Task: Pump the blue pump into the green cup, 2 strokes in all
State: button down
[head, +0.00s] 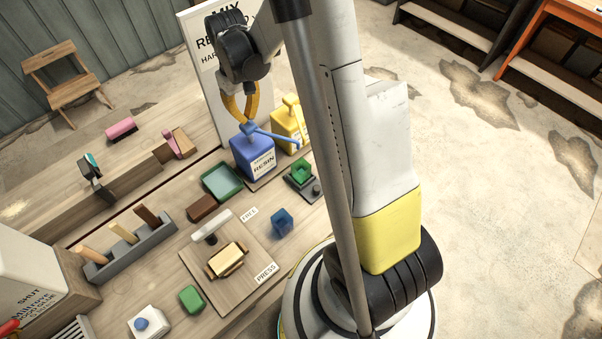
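The blue pump (253,158) is a blue bottle labelled RESIN, upright on the bench, with a long blue spout (272,135) reaching right and slightly down. The green cup (302,170) stands on a small dark device (301,186) to the right of the bottle, below the spout's end. My gripper (247,121) points down right over the pump's head; its orange fingers come together at the tips. I cannot tell if they touch the head. The cup's contents are not readable.
A yellow pump bottle (289,125) stands close behind the blue one. A board marked PRESS (206,283) and a slotted holder (130,252) lie to the front left.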

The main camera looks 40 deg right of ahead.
aim_at(248, 124)
jog(key=shift+f+b, duration=1.95)
jog(key=shift+f, duration=0.35)
jog(key=shift+r, duration=0.1)
jog(key=shift+r+p, duration=1.8)
jog(key=shift+r, duration=0.9)
notch_tip(248, 124, up, 6)
jog(key=p, duration=0.3)
jog(key=shift+p, duration=0.3)
